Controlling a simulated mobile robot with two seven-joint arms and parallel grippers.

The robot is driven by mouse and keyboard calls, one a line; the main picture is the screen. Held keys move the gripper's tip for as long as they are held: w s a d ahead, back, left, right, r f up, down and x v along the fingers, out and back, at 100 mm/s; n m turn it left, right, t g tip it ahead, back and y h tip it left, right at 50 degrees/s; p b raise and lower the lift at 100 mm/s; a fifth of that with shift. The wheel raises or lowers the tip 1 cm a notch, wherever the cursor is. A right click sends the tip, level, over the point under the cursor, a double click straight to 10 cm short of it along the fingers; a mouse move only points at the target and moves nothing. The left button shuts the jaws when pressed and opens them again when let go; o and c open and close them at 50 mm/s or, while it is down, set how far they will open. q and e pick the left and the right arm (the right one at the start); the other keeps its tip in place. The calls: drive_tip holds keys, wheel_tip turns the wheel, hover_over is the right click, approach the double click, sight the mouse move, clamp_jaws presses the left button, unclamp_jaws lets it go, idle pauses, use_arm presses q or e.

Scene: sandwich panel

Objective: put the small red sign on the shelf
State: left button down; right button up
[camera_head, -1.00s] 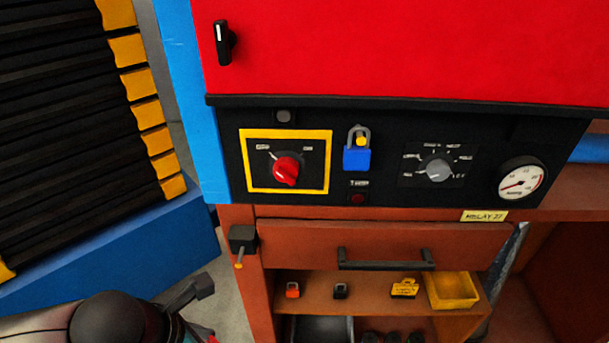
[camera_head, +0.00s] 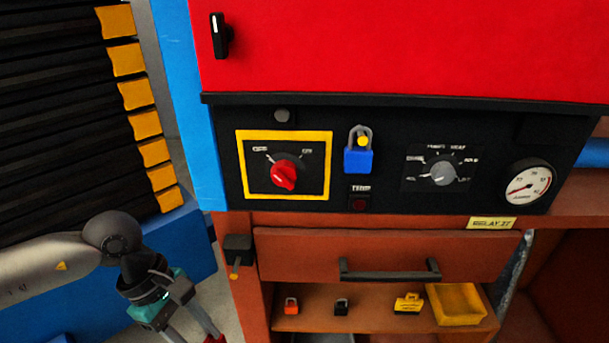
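My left gripper (camera_head: 190,331) is at the lower left, beside the cabinet and left of its shelf (camera_head: 375,316). Its two fingers point down and right, and the tips run into the bottom edge of the picture. A bit of red (camera_head: 214,339) shows at the tip of one finger. I cannot tell whether it is the small red sign or part of the finger. The open shelf under the drawer holds a small orange-red padlock (camera_head: 291,306), a small black padlock (camera_head: 341,307) and a yellow tag-like piece (camera_head: 408,304). My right gripper is not in view.
A yellow bin (camera_head: 457,304) stands at the shelf's right end. Above are a drawer with a black handle (camera_head: 390,273) and a black panel with a red knob (camera_head: 284,176), a blue padlock (camera_head: 358,158) and a gauge (camera_head: 527,186). A dark box (camera_head: 238,248) juts out at the left post.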

use_arm(q)
drive_tip(key=m, duration=0.2)
drive_tip(key=w+r+m+g+y+b, duration=0.1)
drive_tip(key=shift+d+m, duration=0.1)
drive_tip(key=shift+m, duration=0.3)
drive_tip(key=r+m+y+b, duration=0.1)
drive_tip(key=r+m, duration=0.1)
drive_tip(key=m, duration=0.1)
drive_tip(key=w+r+m+g+y+b, duration=0.1)
drive_tip(key=m, duration=0.2)
drive_tip(key=d+r+m+g+y, duration=0.1)
drive_tip(key=r+m, duration=0.1)
drive_tip(key=m, duration=0.2)
drive_tip(key=shift+w+r+b, duration=0.3)
drive_tip(key=shift+b, duration=0.1)
drive_tip(key=shift+a, duration=0.1)
